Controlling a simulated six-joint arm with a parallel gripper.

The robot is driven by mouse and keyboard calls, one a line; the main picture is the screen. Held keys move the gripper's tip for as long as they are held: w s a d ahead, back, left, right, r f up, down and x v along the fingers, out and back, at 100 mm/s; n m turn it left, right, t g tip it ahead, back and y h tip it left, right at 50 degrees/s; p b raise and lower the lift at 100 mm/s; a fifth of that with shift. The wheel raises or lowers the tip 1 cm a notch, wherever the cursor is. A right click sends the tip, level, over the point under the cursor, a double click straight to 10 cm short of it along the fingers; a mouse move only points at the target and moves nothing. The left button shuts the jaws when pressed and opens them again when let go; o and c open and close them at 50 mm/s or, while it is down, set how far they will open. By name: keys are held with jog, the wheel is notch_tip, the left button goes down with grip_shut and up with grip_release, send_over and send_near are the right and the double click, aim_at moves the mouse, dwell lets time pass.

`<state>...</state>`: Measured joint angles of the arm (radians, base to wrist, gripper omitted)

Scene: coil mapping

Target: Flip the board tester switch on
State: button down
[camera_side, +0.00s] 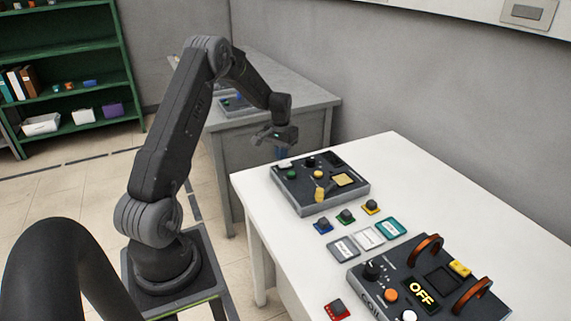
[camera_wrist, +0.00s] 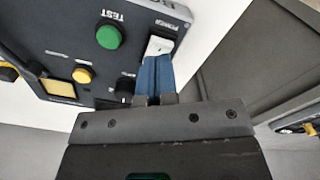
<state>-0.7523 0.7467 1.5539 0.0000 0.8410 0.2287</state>
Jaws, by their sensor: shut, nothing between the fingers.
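The board tester (camera_side: 347,196) is a dark box on the white table, with a green button, a yellow button and a yellow pad on top. In the wrist view the tester (camera_wrist: 60,42) shows the labels POWER and TEST. Its white power switch (camera_wrist: 161,45) is a rocker beside the green button (camera_wrist: 109,37). My gripper (camera_wrist: 156,58) is shut and empty, its blue fingertips at the near edge of the switch. Whether they touch it I cannot tell. In the side view my gripper (camera_side: 281,157) points down over the tester's far left corner, by the switch (camera_side: 285,163).
Several small coloured knobs and cards lie in front of the tester. A larger device (camera_side: 430,290) with copper coils and a display reading OFF stands at the near right. A grey desk (camera_side: 310,90) stands behind. The air above the white table is clear.

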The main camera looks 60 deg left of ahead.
aim_at(282, 164)
jog(key=shift+f, duration=1.35)
dwell(0.6)
jog(key=shift+r, duration=3.55)
jog(key=s+d+r+m+t+y, duration=0.1)
jog(key=s+d+r+m, duration=0.1)
jog(key=d+r, duration=0.75)
jog(key=s+d+r+m+t, duration=0.15)
jog(key=d+r, duration=0.45)
jog(key=d, duration=0.6)
jog(key=s+d+r+m+t+h, duration=0.1)
jog(key=s+d+r+m+t, duration=0.1)
jog(key=s+d, duration=1.1)
jog(key=s+t, duration=0.1)
jog(key=s, duration=0.1)
jog(key=shift+s+d, duration=0.35)
